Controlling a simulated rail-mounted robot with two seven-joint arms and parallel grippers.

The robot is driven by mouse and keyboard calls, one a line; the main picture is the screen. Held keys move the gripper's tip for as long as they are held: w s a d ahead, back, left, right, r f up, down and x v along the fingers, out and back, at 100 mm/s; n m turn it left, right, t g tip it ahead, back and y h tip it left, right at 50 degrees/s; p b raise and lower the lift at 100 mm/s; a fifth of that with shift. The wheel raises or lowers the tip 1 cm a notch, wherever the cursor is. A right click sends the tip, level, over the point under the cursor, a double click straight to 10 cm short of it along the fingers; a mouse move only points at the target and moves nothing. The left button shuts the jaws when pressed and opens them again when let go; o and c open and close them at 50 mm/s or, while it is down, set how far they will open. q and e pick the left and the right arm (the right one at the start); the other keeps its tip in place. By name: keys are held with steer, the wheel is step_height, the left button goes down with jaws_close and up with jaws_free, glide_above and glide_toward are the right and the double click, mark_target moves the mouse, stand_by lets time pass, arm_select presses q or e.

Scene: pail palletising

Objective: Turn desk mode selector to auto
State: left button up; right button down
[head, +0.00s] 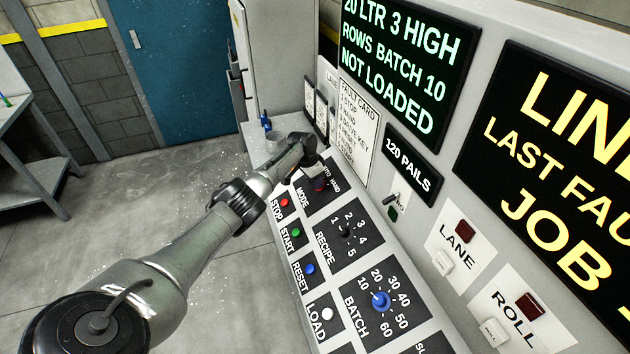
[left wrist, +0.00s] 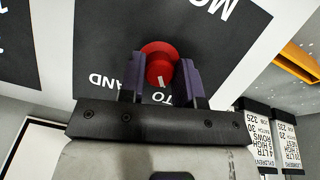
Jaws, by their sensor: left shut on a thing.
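The mode selector is a red knob (head: 320,184) on a black plate marked MODE, AUTO and HAND, at the far end of the desk panel. In the left wrist view the red knob (left wrist: 159,62) sits between the two purple fingers of my left gripper (left wrist: 160,80), which is shut on it. A short white mark on the knob faces the lettering, near the visible end of AUTO. The fingers hide part of AUTO and HAND, so the exact setting is hard to tell. In the head view my left gripper (head: 314,174) reaches over the knob. My right gripper is out of view.
Nearby are the recipe knob (head: 345,231), the blue batch knob (head: 380,300), and the stop (head: 284,202), start (head: 296,232) and reset (head: 310,268) buttons. A fault card (head: 358,125) and a key switch (head: 391,199) stand behind. A cup (head: 275,141) is beyond the wrist.

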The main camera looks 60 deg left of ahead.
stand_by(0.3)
arm_select(q)
steer(key=o, duration=0.9)
steer(key=shift+r, duration=0.1)
steer(key=shift+r, duration=0.3)
steer(key=p+v, duration=0.1)
steer(key=v, duration=1.2)
steer(key=shift+s+a, duration=0.1)
